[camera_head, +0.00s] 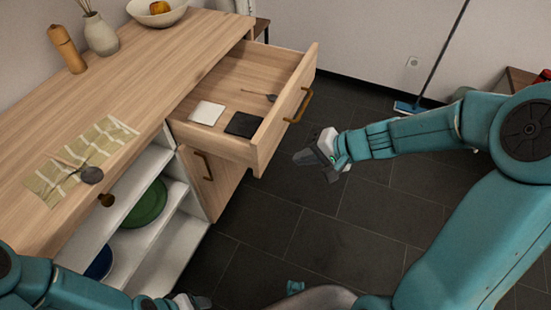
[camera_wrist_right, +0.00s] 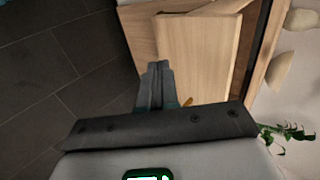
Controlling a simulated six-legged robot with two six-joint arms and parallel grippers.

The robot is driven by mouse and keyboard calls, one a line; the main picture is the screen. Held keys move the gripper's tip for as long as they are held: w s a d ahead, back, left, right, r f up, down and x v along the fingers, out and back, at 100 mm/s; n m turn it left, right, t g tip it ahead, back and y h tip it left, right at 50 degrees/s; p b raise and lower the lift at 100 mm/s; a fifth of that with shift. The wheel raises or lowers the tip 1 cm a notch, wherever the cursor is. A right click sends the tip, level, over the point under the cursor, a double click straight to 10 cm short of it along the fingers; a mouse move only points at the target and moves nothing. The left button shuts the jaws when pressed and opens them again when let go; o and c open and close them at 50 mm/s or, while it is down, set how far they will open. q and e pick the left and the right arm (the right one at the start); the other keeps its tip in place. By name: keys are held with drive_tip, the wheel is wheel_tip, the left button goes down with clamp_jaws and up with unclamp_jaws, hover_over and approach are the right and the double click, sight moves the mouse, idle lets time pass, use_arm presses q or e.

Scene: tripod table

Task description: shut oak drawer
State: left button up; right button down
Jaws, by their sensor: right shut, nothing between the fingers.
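The oak drawer (camera_head: 288,112) stands pulled out from the counter in the head view, with a brass handle (camera_head: 298,105) on its front. A white square (camera_head: 207,113), a black square (camera_head: 243,125) and a dark spoon (camera_head: 260,95) lie inside it. My right gripper (camera_head: 307,158) is shut and empty, in front of the drawer front and apart from it in the head view. In the right wrist view its closed fingers (camera_wrist_right: 156,72) point toward the oak front (camera_wrist_right: 195,55). My left gripper (camera_head: 190,301) is at the bottom edge, partly cut off; its jaws are unclear.
The oak counter (camera_head: 150,75) carries a checked cloth (camera_head: 80,160), a ladle, a pepper mill (camera_head: 67,48), a vase (camera_head: 100,35) and a bowl (camera_head: 158,14). Below are open shelves with a green plate (camera_head: 148,205) and a cabinet door (camera_head: 212,180). Dark floor tiles are clear in front.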

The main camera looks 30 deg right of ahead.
sight(264, 158)
drive_tip(key=w+a+f, duration=0.2)
drive_tip(key=w+a, duration=0.1)
drive_tip(key=w+a+f, duration=0.1)
drive_tip(key=w, duration=0.1)
drive_tip(key=shift+a+f, duration=0.15)
drive_tip(key=shift+a, duration=0.05)
use_arm(q)
drive_tip(key=shift+d+f, duration=0.1)
drive_tip(key=shift+f, duration=0.35)
use_arm(e)
drive_tip(key=shift+w+a, duration=0.3)
drive_tip(key=shift+w, duration=0.15)
drive_tip(key=shift+a, duration=0.1)
